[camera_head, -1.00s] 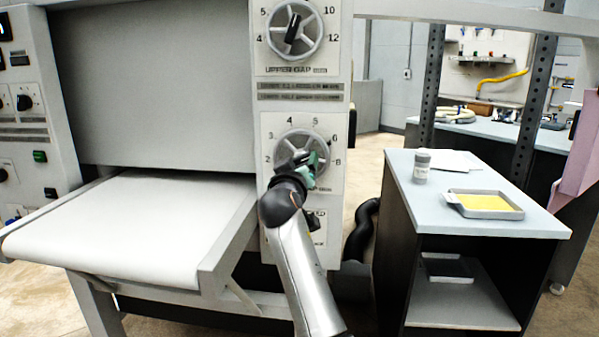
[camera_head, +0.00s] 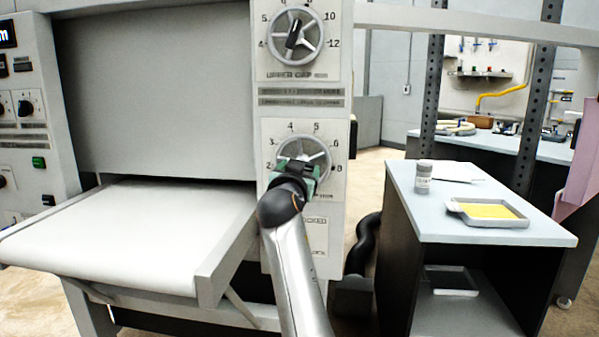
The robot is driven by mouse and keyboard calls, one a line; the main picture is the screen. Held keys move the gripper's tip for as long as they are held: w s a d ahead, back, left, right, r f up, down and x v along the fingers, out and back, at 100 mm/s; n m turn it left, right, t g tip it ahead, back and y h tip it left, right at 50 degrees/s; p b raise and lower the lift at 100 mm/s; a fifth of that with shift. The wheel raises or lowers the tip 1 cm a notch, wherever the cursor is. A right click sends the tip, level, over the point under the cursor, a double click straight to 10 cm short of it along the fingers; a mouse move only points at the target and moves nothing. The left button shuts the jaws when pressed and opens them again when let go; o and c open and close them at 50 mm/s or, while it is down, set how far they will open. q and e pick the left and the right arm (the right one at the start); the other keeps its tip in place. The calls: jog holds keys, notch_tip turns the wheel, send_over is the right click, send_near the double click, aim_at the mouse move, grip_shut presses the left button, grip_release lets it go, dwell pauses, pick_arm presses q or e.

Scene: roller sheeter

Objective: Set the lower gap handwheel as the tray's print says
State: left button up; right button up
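The lower gap handwheel (camera_head: 318,148) is a grey spoked wheel on the machine's white panel, with numbers around it; 4, 5, 6 and 8 are readable. My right gripper (camera_head: 298,167) is in front of its lower left part. Its green fingers lie across the wheel, and the wheel's black pointer is hidden behind them. I cannot tell whether the fingers are closed on the wheel. The tray (camera_head: 456,213) with a yellow inside lies on the cabinet top at right; no print on it is readable from here. My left gripper is not in view.
The upper gap handwheel (camera_head: 315,40) is above. A white feed table (camera_head: 120,235) juts out at left.

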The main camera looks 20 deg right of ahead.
aim_at(302, 146)
dwell(0.4)
jog(key=o, duration=1.3)
jog(key=r, duration=0.4)
jog(key=shift+s+a+r+p, duration=0.1)
jog(key=shift+s+a+p, duration=0.05)
jog(key=shift+s+p, duration=0.15)
jog(key=s+a+r, duration=0.3)
jog(key=s+r, duration=0.6)
jog(key=s, duration=0.4)
jog(key=shift+a, duration=0.25)
jog(key=shift+f, duration=0.15)
